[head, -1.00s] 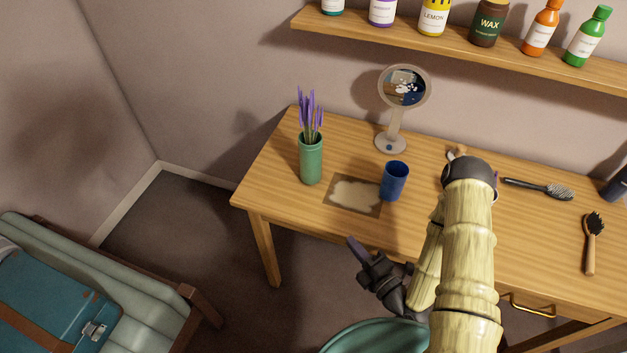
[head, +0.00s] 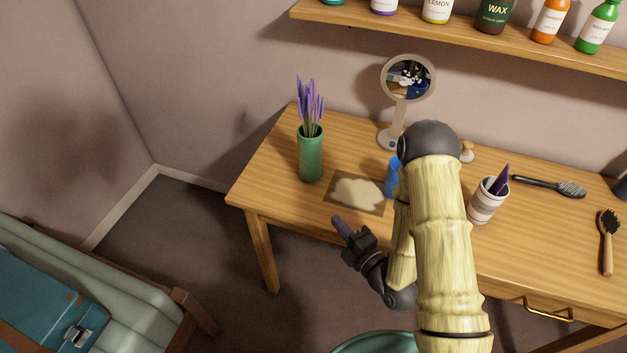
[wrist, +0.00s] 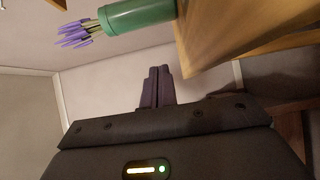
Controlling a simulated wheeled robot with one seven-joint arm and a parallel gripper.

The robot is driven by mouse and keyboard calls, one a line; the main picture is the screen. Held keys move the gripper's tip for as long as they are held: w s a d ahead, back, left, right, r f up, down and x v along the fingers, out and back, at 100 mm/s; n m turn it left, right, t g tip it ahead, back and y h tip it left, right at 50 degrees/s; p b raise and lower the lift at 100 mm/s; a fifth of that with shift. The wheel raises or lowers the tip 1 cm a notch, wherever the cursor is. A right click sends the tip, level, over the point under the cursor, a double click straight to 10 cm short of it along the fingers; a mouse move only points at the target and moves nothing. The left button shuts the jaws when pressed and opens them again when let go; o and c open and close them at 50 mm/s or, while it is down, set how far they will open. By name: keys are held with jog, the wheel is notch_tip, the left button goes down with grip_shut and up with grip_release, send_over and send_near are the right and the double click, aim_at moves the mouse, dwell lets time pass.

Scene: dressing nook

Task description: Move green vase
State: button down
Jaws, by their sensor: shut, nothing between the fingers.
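The green vase (head: 311,158) stands upright near the left end of the wooden table, with purple lavender stems (head: 311,107) in it. In the wrist view the green vase (wrist: 140,14) shows sideways at the top, its base on the table. My gripper (head: 341,227) is shut and empty, in front of the table's front edge, below and to the right of the vase in the head view. Its closed fingers also show in the wrist view (wrist: 157,86), apart from the vase.
A beige-and-brown mat (head: 357,193) lies right of the vase. A blue cup (head: 392,176) is partly hidden by my arm. A round mirror (head: 407,80), a striped cup (head: 487,201) and brushes (head: 609,240) stand or lie further right. A bottle shelf (head: 470,40) hangs above.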

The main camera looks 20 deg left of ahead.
jog(key=b+x, duration=0.2)
jog(key=shift+a+r+b, duration=0.1)
jog(key=shift+a+b, duration=0.05)
jog(key=shift+b, duration=0.2)
send_near(305, 168)
jog(key=a, duration=0.1)
jog(key=s+a, duration=0.1)
jog(key=a, duration=0.1)
jog(key=shift+a+b, duration=0.3)
jog(key=shift+b, duration=0.1)
jog(key=w, duration=0.3)
jog(key=shift+w+a, duration=0.3)
jog(key=shift+a, duration=0.05)
jog(key=shift+w, duration=0.45)
